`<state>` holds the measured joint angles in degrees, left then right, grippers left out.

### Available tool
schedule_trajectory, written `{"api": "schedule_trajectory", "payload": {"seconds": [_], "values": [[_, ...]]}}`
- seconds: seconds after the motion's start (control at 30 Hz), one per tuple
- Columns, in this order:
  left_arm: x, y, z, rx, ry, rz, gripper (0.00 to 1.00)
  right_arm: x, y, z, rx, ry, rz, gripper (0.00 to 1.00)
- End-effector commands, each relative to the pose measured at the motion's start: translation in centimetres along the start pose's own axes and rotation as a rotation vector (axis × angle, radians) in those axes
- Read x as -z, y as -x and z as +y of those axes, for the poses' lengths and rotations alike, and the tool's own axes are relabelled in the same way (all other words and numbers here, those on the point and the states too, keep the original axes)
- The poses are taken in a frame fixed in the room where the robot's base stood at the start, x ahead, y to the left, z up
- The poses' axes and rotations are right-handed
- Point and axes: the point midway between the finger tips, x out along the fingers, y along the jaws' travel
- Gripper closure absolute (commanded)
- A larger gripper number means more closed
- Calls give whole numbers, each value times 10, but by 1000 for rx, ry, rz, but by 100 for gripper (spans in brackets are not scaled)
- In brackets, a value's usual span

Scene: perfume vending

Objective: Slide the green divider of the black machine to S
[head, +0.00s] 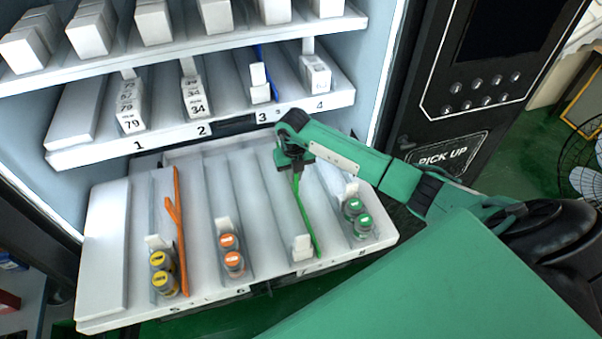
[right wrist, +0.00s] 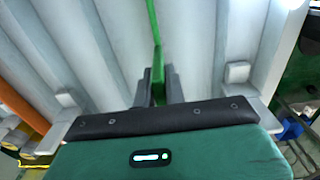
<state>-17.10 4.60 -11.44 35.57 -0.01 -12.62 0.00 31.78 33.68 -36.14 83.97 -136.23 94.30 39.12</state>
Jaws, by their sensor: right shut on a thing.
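The green divider (head: 307,220) is a thin strip lying front to back on the pulled-out lower tray (head: 105,240) of the black machine (head: 425,95). Its front end is near the small label that looks like 7, left of the green-capped bottles (head: 357,218). My right gripper (head: 297,172) is above the tray and shut on the divider. In the right wrist view the divider (right wrist: 153,35) runs down between the two dark fingers (right wrist: 159,88). My left gripper is not in view.
An orange divider (head: 178,230) stands left of the orange-capped bottles (head: 232,258); yellow-capped bottles (head: 163,275) are further left. A white pusher block (head: 302,247) sits beside the green divider. The upper shelf (head: 210,130) with boxes overhangs the tray's rear.

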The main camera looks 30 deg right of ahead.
Motion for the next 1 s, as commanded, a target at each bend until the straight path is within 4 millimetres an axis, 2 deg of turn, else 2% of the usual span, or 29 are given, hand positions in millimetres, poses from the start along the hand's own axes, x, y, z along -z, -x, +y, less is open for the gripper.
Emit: {"api": "schedule_trajectory", "payload": {"seconds": [0.07, 0.1, 0.2, 0.5, 0.63, 0.77, 1.0], "values": [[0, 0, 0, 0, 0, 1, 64, 1, 0, 4, -7, 3, 0, 100], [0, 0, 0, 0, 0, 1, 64, 1, 0, 4, -8, 3, 0, 84], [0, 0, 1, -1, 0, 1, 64, 1, 0, 3, -7, 3, 0, 66], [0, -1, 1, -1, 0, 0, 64, 0, 1, 1, -4, 2, -1, 66], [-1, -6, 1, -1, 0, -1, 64, -2, 11, 1, -4, 1, -5, 66], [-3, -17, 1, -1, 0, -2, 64, -2, 34, 2, -4, 3, -8, 66], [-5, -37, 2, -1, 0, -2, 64, -2, 90, 3, -4, 3, -8, 66]]}}
